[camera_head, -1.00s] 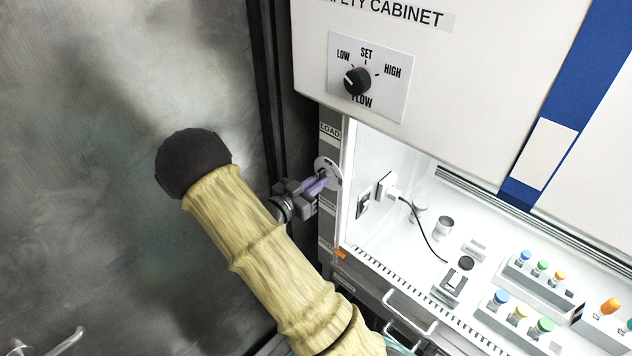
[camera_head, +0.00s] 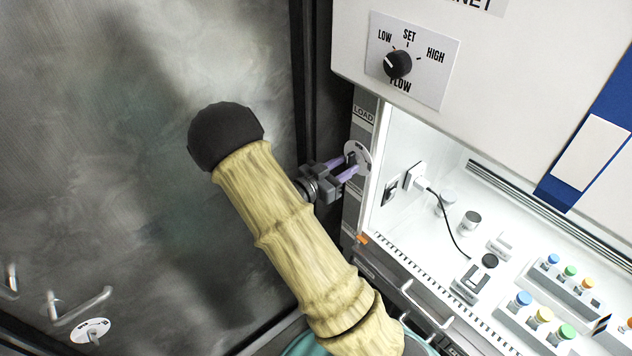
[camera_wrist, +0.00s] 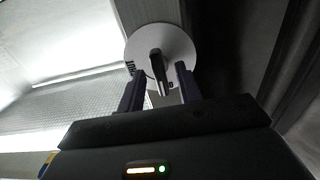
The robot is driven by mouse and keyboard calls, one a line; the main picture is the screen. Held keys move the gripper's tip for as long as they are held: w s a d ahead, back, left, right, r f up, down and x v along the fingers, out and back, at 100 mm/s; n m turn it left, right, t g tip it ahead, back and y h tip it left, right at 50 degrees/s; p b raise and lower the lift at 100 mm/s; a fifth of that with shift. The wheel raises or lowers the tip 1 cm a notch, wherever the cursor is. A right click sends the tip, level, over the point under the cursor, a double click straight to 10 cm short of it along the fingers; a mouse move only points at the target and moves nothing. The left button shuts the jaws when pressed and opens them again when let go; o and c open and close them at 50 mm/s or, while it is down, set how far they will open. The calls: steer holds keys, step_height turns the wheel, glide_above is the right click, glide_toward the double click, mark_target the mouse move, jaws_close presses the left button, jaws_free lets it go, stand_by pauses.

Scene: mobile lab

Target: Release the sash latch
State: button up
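The sash latch is a round pale plate (camera_head: 363,153) with a small lever, on the grey left post of the safety cabinet. In the wrist view the plate (camera_wrist: 180,45) is upper middle, with its dark and silver lever (camera_wrist: 157,66) sticking out toward me. My gripper (camera_head: 347,169) is at the latch, its purple fingers spread and pointing at the plate. In the wrist view the gripper (camera_wrist: 159,86) has one finger on each side of the lever, with visible gaps. The fingers look open and not clamped on it.
The cabinet's sash (camera_head: 500,85) carries a flow knob (camera_head: 398,64) above the latch. The lit interior holds vial racks (camera_head: 560,285), a socket with a plug (camera_head: 415,177) and small containers. A handle (camera_head: 425,305) juts out below. A metal door (camera_head: 150,200) stands left of my arm.

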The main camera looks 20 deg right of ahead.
steer(key=b+v, duration=0.5)
steer(key=v, duration=1.1)
steer(key=shift+a, duration=0.35)
steer(key=w+f+n+t+y, duration=0.2)
steer(key=w+n+t+y, duration=0.4)
steer(key=y, duration=0.5)
steer(key=s+d+n+g+y, duration=0.2)
steer(key=s+n+g+y, duration=0.4)
steer(key=s, duration=1.2)
steer(key=f+n+g, duration=0.1)
steer(key=g, duration=0.2)
steer(key=shift+s+n+g, duration=0.3)
steer(key=shift+s+n, duration=0.1)
